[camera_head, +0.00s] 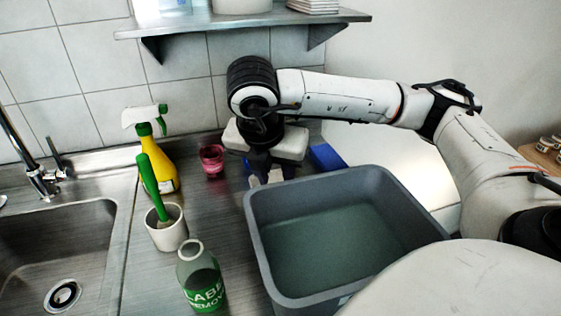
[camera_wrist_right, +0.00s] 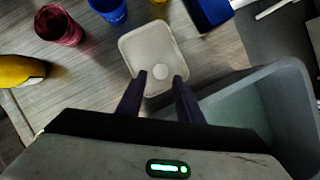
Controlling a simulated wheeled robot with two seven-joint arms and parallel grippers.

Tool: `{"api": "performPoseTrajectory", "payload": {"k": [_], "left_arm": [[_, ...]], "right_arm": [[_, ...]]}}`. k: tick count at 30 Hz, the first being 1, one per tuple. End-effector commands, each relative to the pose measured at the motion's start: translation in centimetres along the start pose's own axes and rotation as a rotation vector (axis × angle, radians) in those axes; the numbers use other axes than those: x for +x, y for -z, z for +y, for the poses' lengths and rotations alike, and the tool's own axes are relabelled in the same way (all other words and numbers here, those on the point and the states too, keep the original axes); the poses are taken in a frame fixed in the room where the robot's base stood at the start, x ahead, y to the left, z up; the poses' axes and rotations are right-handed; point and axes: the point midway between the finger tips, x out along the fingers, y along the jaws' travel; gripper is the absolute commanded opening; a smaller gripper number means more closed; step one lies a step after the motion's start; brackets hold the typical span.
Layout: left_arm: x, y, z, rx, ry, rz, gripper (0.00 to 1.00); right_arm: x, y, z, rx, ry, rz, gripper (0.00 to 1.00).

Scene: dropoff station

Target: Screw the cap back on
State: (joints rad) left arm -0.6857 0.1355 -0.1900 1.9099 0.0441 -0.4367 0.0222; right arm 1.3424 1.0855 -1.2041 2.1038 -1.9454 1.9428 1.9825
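The green-labelled bottle (camera_head: 202,277) stands upright on the counter to the left of the grey tub, its neck open with no cap on it. A small round whitish piece (camera_wrist_right: 161,72), which looks like the cap, lies in a pale square dish (camera_wrist_right: 152,46) in the wrist view. My right gripper (camera_wrist_right: 161,77) points down over the dish, its two dark fingers apart on either side of the round piece. Whether they touch it I cannot tell. In the head view my right gripper (camera_head: 260,178) is behind the tub and largely hides the dish. My left gripper is out of view.
The grey tub (camera_head: 254,235) holds greenish water. A white cup (camera_head: 167,236) with a green-handled brush and a yellow spray bottle (camera_head: 160,160) stand left. A dark red cup (camera_head: 211,160), a blue cup (camera_wrist_right: 108,8) and a blue block (camera_head: 328,157) are near the gripper. A shelf (camera_head: 240,22) hangs above.

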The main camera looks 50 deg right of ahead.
Motion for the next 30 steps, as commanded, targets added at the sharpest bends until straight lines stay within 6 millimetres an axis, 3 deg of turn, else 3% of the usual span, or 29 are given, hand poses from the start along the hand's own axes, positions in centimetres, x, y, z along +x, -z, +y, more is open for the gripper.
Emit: {"api": "performPoseTrajectory", "payload": {"k": [5,15,26,30], "left_arm": [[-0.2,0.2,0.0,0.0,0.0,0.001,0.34],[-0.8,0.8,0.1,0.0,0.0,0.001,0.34],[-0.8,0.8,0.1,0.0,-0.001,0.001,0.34],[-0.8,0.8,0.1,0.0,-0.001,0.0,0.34]], "right_arm": [[0.5,0.0,-0.1,0.0,0.004,0.0,0.33],[5.0,0.1,-0.3,0.001,0.003,0.0,0.33],[5.2,0.2,-0.2,0.0,0.0,0.0,0.33],[5.2,0.2,-0.2,0.0,0.0,0.0,0.13]]}}
